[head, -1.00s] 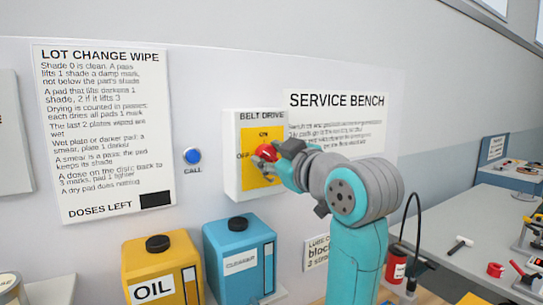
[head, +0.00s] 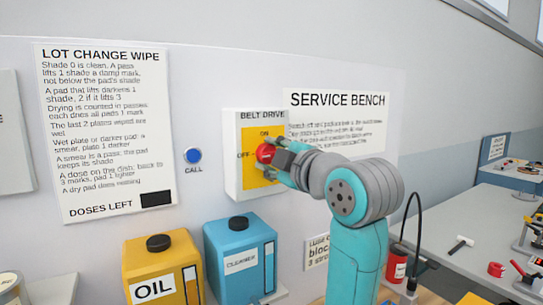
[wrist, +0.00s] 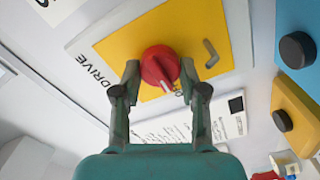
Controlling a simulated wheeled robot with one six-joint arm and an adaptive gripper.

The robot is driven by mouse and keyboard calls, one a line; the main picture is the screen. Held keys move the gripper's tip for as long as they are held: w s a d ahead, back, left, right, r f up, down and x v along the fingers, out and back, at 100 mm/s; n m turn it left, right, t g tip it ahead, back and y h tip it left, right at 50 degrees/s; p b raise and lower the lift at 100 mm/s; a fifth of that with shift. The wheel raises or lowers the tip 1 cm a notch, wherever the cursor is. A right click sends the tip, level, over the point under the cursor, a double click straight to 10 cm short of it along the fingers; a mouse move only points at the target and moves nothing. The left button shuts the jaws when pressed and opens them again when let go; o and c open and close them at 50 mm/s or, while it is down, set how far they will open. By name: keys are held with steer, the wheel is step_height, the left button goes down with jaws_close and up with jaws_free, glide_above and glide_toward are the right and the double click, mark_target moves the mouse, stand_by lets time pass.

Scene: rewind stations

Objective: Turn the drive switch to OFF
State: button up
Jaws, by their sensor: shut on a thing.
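The belt drive switch (head: 246,172) is a white wall box with a yellow plate, ON at the top and OFF at the left. Its red knob (head: 264,153) is partly hidden by my gripper (head: 270,158). In the wrist view the knob (wrist: 160,66) sits between the two fingers of my gripper (wrist: 160,72), which are shut on its sides. The knob's white pointer line points down in that view, toward partly hidden letters on the plate's OFF side.
A blue call button (head: 193,155) is on the wall to the left. A yellow oil can (head: 160,262) and a blue cleaner can (head: 240,250) stand below the switch. A service bench sign (head: 337,101) is to the right. A grey table (head: 480,230) with tools is at the far right.

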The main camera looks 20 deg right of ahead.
stand_by(0.4)
steer(key=o, duration=1.1)
steer(key=shift+o, duration=0.2)
steer(key=s+d, duration=0.2)
steer(key=s, duration=0.9)
steer(key=shift+s+d, duration=0.15)
steer(key=shift+s, duration=0.25)
